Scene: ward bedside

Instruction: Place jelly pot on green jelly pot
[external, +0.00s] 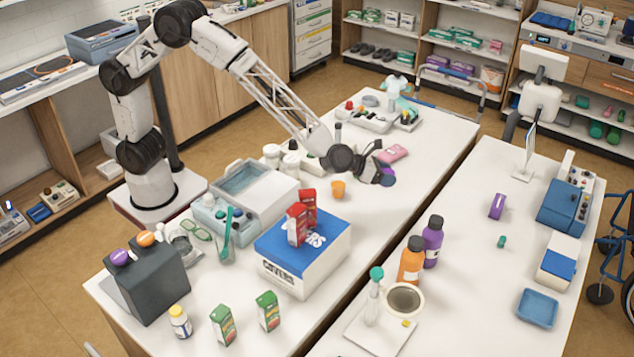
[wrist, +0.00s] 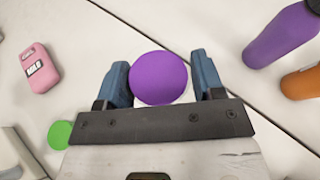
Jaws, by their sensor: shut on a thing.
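A jelly pot with a round purple lid (wrist: 160,78) is between the two blue fingers of my gripper (wrist: 161,84) in the wrist view. The gripper is shut on its sides, and the lid faces the camera. In the external view my gripper (external: 382,172) is over the middle table, with the purple lid (external: 389,181) just showing at its tip. A round green lid, which looks like the green jelly pot (wrist: 60,135), is at the lower left of the wrist view, apart from the held pot. I cannot make it out in the external view.
A pink packet (wrist: 40,70) lies beyond the gripper. An orange cup (external: 338,190) stands on the near side of it. Purple (external: 432,241) and orange (external: 411,261) bottles stand on the right table, across a narrow gap. A blue-topped box (external: 330,232) carries red cartons.

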